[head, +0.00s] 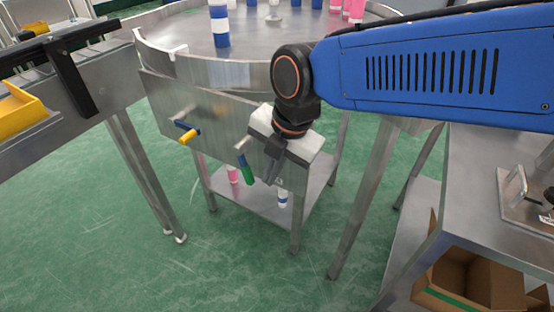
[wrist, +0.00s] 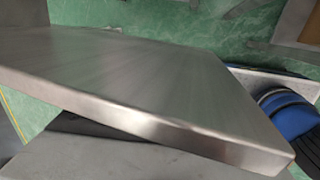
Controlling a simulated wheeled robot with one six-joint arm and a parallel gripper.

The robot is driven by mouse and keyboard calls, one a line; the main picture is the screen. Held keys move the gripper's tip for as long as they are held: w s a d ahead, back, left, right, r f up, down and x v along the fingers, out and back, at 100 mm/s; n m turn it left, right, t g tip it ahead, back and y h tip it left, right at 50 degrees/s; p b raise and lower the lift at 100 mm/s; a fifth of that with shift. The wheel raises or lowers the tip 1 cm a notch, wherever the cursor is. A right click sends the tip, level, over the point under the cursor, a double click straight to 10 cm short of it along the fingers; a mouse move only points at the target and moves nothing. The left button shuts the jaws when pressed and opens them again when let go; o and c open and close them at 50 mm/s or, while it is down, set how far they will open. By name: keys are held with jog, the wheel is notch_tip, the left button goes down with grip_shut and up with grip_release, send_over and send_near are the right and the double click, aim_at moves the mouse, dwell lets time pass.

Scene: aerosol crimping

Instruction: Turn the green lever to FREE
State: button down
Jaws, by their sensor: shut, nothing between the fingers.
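The green lever (head: 247,170) is on the steel front panel (head: 215,118) of the round table. Its green grip hangs down, slightly tilted, from a pivot at its upper left. No FREE mark is legible. My gripper (head: 270,178) is shut and empty, pointing down just right of the green grip. In the head view they look very close, and I cannot tell whether they touch. The wrist view shows a steel slab edge (wrist: 150,122) close up, and the lever cannot be made out there.
A lever with a yellow grip (head: 190,136) is left on the same panel. The round steel table (head: 255,40) carries blue-white and pink cans. More cans stand on its lower shelf (head: 240,200). A cardboard box (head: 470,280) is at lower right. Green floor lies open at lower left.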

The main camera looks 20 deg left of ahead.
aim_at(251, 178)
jog(key=shift+w+a+f, duration=0.1)
jog(key=shift+a+f, duration=0.1)
jog(key=shift+a, duration=0.7)
jog(key=shift+w+a+f, duration=0.1)
jog(key=shift+a+f, duration=0.05)
jog(key=shift+a, duration=0.7)
jog(key=shift+a+f, duration=0.6)
jog(key=shift+a, duration=0.05)
jog(key=shift+d, duration=0.15)
